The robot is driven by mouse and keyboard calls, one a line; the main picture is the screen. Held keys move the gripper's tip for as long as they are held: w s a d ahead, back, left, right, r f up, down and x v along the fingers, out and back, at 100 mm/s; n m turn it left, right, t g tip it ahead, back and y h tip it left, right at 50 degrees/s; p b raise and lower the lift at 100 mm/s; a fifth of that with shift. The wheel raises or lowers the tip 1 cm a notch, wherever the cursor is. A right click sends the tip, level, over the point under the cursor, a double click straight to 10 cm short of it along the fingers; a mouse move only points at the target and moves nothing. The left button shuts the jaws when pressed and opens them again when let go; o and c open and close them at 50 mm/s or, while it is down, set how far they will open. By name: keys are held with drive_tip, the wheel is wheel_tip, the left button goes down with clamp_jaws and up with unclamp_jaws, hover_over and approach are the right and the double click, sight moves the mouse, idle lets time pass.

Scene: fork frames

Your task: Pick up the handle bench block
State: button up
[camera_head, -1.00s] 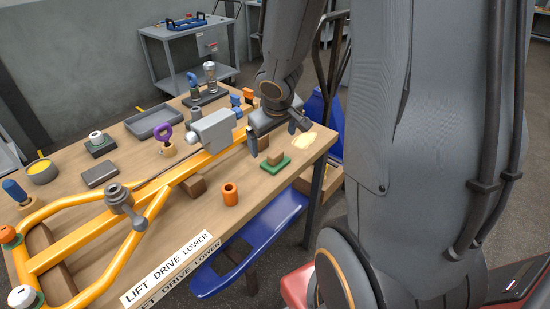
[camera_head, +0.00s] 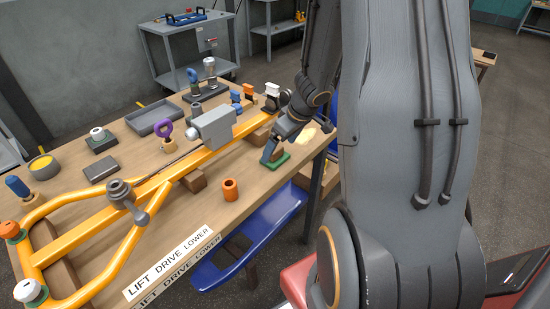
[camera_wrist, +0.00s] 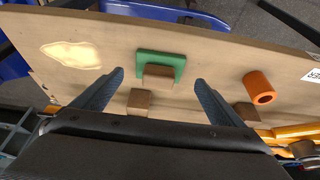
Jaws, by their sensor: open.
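A brown block (camera_wrist: 158,72) sits against a green base (camera_wrist: 146,56) in the wrist view. The green base (camera_head: 279,164) also shows near the table's right edge in the head view, where my gripper partly hides the block. My gripper (camera_wrist: 159,78) is open and empty. Its fingertips lie left and right of this block in the wrist view, with gaps on both sides; I cannot tell their height. Other brown blocks show nearer my palm (camera_wrist: 138,102) and under the yellow frame (camera_wrist: 246,112). No label shows which one is the handle bench block.
An orange cylinder (camera_head: 230,190) stands on the wooden table (camera_head: 205,210), left of the green base. A yellow tubular frame (camera_head: 95,245) with a grey motor unit (camera_head: 212,124) spans the table. A blue seat-like piece (camera_head: 250,240) is below the front edge.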

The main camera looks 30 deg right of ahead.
sight(275, 152)
drive_tip(key=b+x, duration=0.1)
drive_tip(key=x, duration=0.3)
drive_tip(key=shift+w+a+f+b, duration=0.1)
drive_tip(key=shift+w+f+b, duration=0.1)
drive_tip(key=shift+w+b, duration=0.25)
drive_tip(key=c, duration=1.2)
drive_tip(key=shift+r, duration=0.15)
wheel_tip(275, 152, up, 10)
drive_tip(key=p, duration=0.6)
